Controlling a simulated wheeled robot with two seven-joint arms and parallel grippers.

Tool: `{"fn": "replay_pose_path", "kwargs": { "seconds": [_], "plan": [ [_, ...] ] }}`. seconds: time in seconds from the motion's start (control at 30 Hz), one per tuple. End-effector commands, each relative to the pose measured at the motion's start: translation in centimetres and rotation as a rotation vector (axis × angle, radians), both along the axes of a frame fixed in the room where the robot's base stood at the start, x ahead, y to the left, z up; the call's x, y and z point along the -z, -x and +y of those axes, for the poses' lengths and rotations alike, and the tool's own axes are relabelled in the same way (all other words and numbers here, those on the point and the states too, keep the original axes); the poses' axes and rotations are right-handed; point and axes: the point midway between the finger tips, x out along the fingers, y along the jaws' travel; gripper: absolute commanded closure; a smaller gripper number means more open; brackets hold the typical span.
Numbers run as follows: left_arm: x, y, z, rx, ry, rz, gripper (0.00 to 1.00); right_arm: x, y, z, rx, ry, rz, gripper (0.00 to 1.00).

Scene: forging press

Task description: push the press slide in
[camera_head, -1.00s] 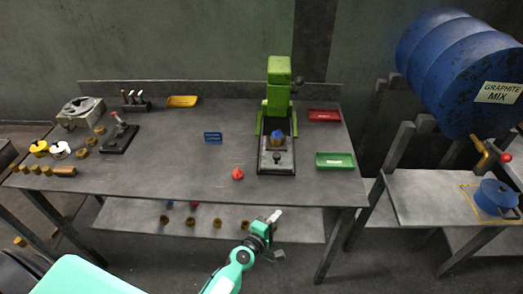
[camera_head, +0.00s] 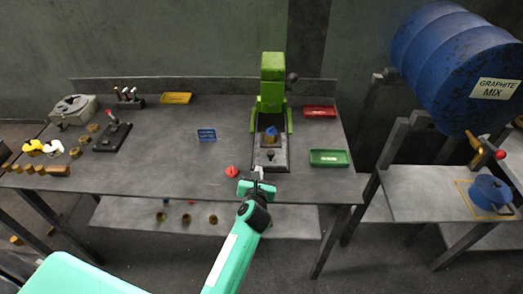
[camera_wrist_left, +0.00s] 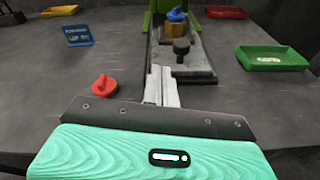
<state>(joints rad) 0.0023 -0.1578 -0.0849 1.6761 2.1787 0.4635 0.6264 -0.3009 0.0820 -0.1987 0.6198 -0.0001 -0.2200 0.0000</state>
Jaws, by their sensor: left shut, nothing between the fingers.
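The green press (camera_head: 272,85) stands at the back of the table. Its dark slide (camera_head: 271,160) sticks out toward the front edge and also shows in the left wrist view (camera_wrist_left: 203,66). On the slide sits a brass piece with a blue top (camera_wrist_left: 176,22), and in front of it a dark knob (camera_wrist_left: 181,47). My left gripper (camera_head: 258,172) is shut and empty, just in front of the slide's front end. In the left wrist view its fingertips (camera_wrist_left: 161,70) point at the slide's near left part; whether they touch cannot be told. My right gripper is not in view.
A red knobbed piece (camera_wrist_left: 103,86) lies on the table left of my gripper. A green tray (camera_head: 328,158) and a red tray (camera_head: 320,111) lie right of the press. A blue sign (camera_head: 206,134) stands to the left. The table's middle left is clear.

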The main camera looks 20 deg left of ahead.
Motion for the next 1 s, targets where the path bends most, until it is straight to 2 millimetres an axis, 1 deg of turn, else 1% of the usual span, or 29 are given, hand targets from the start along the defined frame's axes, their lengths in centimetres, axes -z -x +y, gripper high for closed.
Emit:
{"fn": "replay_pose_path", "kwargs": {
  "seconds": [0.03,0.13,0.23,0.37,0.47,0.63,0.9,1.0],
  "plan": [
    [0.0,-0.3,-0.1,-0.021,0.068,0.013,1.0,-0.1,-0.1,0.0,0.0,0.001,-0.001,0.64],
    [0.4,-0.5,-0.3,-0.048,0.165,0.037,1.0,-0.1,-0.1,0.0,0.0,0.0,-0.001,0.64],
    [0.6,-0.8,-0.4,-0.06,0.206,0.047,1.0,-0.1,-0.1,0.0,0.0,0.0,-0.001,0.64],
    [0.9,-1.6,-0.1,-0.062,0.21,0.05,1.0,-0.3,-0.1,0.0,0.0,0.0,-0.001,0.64],
    [1.1,-2.9,0.2,-0.061,0.21,0.049,1.0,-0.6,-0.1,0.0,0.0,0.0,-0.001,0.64],
    [2.0,-5.6,1.0,-0.062,0.208,0.048,1.0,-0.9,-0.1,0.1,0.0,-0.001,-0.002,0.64],
    [3.5,-9.7,2.2,-0.061,0.207,0.049,1.0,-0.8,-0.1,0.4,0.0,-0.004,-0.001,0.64],
    [3.4,-11.1,2.6,-0.06,0.206,0.047,1.0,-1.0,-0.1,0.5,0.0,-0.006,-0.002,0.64]
  ]
}}
